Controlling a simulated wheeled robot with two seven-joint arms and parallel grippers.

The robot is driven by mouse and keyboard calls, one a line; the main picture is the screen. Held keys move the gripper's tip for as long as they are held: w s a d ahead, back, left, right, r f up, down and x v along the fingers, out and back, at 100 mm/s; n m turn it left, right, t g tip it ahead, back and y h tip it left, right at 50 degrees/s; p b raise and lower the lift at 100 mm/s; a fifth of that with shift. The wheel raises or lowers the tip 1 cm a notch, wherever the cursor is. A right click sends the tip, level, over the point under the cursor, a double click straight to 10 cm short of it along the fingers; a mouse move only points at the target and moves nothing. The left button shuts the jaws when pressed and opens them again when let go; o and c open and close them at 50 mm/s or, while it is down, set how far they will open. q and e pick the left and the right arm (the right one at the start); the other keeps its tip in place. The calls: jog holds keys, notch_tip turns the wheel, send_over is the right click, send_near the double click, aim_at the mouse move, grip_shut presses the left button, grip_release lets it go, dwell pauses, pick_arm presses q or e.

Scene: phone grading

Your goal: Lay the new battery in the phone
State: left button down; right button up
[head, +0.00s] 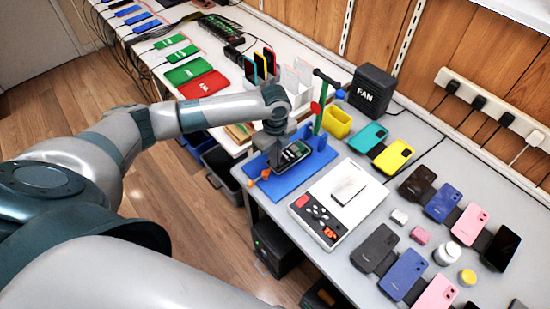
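An open-looking dark phone (293,154) with a pale outline lies on the blue work mat (290,184) at the table's left edge. My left gripper (273,158) points down at the phone's left end. It hides part of the phone and mat. Its fingers are too small and dark to tell whether they are open or hold anything. I cannot make out the new battery for certain. My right gripper is not in view.
Right of the mat stands a white device (334,214) with a red-and-black key panel. A green post (321,118) with a dark arm rises behind the mat. A black FAN box (372,90), a yellow bin (337,122) and several phones (407,272) stand around.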

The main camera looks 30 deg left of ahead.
pick_arm(q)
jog(key=shift+p, duration=0.35)
jog(key=shift+f, duration=0.1)
dwell(0.5)
jog(key=c, duration=1.6)
grip_release()
jog(key=shift+o, duration=0.2)
jog(key=shift+r+p, duration=0.6)
jog(key=shift+p, duration=0.25)
jog(key=shift+r+p, duration=3.55)
jog(key=shift+p, duration=0.05)
